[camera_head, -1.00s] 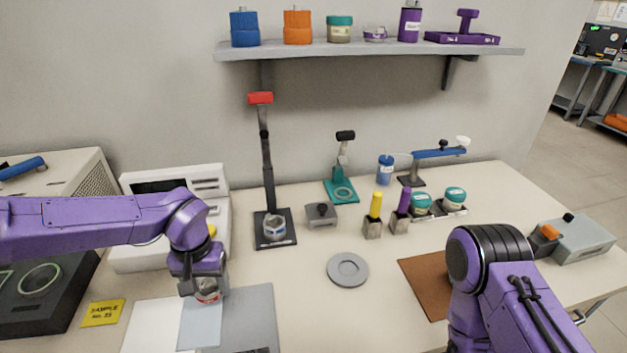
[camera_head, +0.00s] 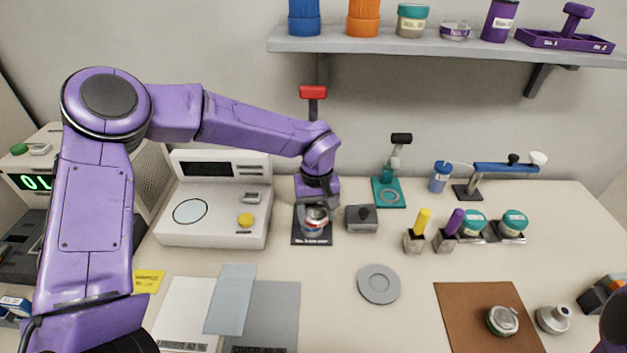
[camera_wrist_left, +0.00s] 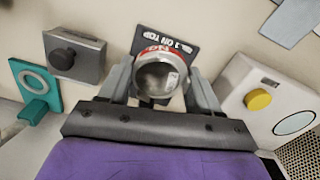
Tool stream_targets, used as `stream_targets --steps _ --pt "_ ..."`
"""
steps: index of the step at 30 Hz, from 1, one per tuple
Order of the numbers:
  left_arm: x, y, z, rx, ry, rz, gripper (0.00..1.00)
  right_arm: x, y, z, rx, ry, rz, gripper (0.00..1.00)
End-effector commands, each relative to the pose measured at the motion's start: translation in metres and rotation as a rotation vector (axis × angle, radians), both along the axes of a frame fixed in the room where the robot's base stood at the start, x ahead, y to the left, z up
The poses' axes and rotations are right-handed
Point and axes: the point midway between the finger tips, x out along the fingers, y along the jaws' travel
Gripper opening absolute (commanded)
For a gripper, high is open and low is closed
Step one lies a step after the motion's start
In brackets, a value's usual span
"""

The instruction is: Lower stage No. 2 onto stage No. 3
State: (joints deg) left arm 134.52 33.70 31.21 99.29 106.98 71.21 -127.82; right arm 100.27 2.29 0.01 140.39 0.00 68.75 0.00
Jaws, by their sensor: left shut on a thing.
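Stage No. 2 (camera_head: 315,219) is a short silver metal cup with a red label band. My left gripper (camera_head: 318,205) is shut on it, directly over the black base (camera_head: 299,239) of the tall stand with a red top (camera_head: 313,92). In the left wrist view the cup (camera_wrist_left: 159,76) sits between the two grey fingers, its open top facing the camera. The base plate (camera_wrist_left: 178,43) reads "1 on top" there. Stage No. 3 cannot be made out; the held cup and gripper cover that spot. Whether the cup touches anything below is unclear. My right gripper is not in view.
A grey box with a black knob (camera_head: 361,218) stands close right of the stand, and a white balance (camera_head: 215,238) stands left. A grey round dish (camera_head: 379,284) lies in front. A brown mat (camera_head: 460,315) bears a silver round piece (camera_head: 503,321).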

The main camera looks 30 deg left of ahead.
Motion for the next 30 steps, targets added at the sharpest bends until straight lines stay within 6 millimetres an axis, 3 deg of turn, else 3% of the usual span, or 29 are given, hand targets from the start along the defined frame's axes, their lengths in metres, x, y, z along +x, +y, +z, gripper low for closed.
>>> stream_targets --steps 1,8,14,27,30 --pt "0.006 0.006 0.017 0.003 -0.003 0.079 0.28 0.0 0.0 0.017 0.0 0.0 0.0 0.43" --pt "0.021 0.023 0.031 0.005 -0.012 0.331 0.28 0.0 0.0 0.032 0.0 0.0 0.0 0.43" --pt "0.022 0.025 0.023 0.004 -0.014 0.353 0.28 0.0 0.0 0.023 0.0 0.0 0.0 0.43" --pt "0.022 0.025 -0.015 0.004 -0.015 0.35 0.28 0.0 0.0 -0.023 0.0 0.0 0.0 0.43" --pt "0.022 0.024 -0.015 0.003 -0.012 0.35 0.28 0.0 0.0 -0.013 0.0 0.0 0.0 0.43"
